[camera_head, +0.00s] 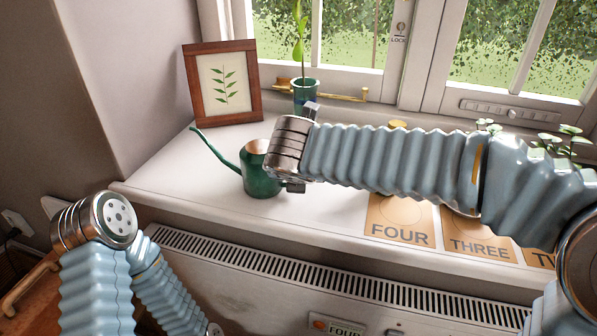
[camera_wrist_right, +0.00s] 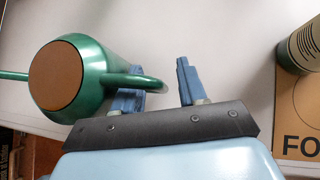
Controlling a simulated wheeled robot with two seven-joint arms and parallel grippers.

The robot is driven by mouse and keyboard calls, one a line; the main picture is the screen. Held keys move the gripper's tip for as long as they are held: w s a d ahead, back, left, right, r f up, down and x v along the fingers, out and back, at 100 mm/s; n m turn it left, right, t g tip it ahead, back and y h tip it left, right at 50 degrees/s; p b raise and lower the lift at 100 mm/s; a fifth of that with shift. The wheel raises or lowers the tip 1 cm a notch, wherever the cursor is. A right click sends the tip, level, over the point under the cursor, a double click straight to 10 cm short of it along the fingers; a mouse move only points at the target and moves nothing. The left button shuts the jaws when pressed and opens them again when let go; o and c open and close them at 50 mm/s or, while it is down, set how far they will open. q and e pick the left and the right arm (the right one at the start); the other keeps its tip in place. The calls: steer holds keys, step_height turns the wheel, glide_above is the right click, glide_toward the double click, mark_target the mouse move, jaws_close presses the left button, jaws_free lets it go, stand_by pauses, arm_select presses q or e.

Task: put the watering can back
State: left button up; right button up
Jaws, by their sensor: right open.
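The green watering can (camera_head: 262,178) stands on the white windowsill, its thin spout pointing left and its right side hidden by my right wrist. In the right wrist view the can (camera_wrist_right: 95,88) shows a brown round top and a green handle reaching right. My right gripper (camera_wrist_right: 160,82) is open at this handle. Its left finger overlaps the handle loop, and the handle's outer end lies between the fingers. In the head view my right wrist covers most of this gripper. My left arm shows at the lower left, but its gripper is not in view.
A framed leaf picture (camera_head: 224,84) and a potted sprout (camera_head: 305,97) stand behind the can. Cards marked FOUR (camera_head: 401,229) and THREE (camera_head: 478,246) lie to the right. A striped cylinder (camera_wrist_right: 300,48) stands on the FOUR card. A radiator (camera_head: 290,265) runs below the sill.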

steer(key=v, duration=1.1)
steer(key=shift+s+r+p, duration=0.2)
steer(key=shift+p, duration=0.25)
steer(key=shift+a, duration=0.1)
